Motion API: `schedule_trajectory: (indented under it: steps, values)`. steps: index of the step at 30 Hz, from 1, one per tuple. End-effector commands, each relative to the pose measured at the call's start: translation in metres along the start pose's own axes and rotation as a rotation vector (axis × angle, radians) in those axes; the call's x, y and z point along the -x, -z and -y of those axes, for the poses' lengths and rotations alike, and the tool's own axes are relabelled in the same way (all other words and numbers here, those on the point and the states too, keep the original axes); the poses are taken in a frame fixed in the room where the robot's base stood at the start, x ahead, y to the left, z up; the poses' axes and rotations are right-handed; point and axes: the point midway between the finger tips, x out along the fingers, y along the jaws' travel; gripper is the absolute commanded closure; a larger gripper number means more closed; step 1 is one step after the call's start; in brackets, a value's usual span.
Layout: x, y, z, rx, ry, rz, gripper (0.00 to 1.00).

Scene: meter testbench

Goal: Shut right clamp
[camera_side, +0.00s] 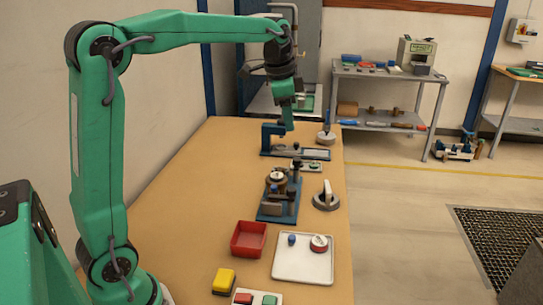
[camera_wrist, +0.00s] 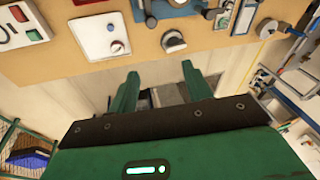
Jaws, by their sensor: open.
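My gripper (camera_side: 286,125) is at the far part of the bench, above or beside a blue fixture (camera_side: 268,138) with a flat plate. In the wrist view its two green fingers (camera_wrist: 158,82) are spread apart with nothing between them. Nearer the side camera stands a blue-based test fixture (camera_side: 276,210) holding a round meter, with dark upright clamp parts (camera_side: 296,172) at its far side. The fixture shows partly at the top edge of the wrist view (camera_wrist: 165,8). I cannot tell which part is the right clamp, nor whether it is shut.
A red bin (camera_side: 249,239), a white tray (camera_side: 303,258) with a blue piece and a round meter, a yellow-topped block (camera_side: 223,281) and a button box (camera_side: 257,298) stand at the near end. A round grey dial piece (camera_side: 326,197) and a round knob (camera_side: 325,137) sit along the right edge.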

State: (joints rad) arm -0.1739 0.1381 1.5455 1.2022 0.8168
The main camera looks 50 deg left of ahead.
Motion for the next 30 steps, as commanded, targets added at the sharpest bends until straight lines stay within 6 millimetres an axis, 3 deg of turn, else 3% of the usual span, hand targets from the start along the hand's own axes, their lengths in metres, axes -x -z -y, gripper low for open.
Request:
schedule_trajectory:
  steps: [15,30]
  values:
    - [-0.073,0.025,0.090,-0.277,-0.080,0.071,0.50]
    - [-0.165,0.016,0.153,-0.536,-0.175,0.102,0.50]
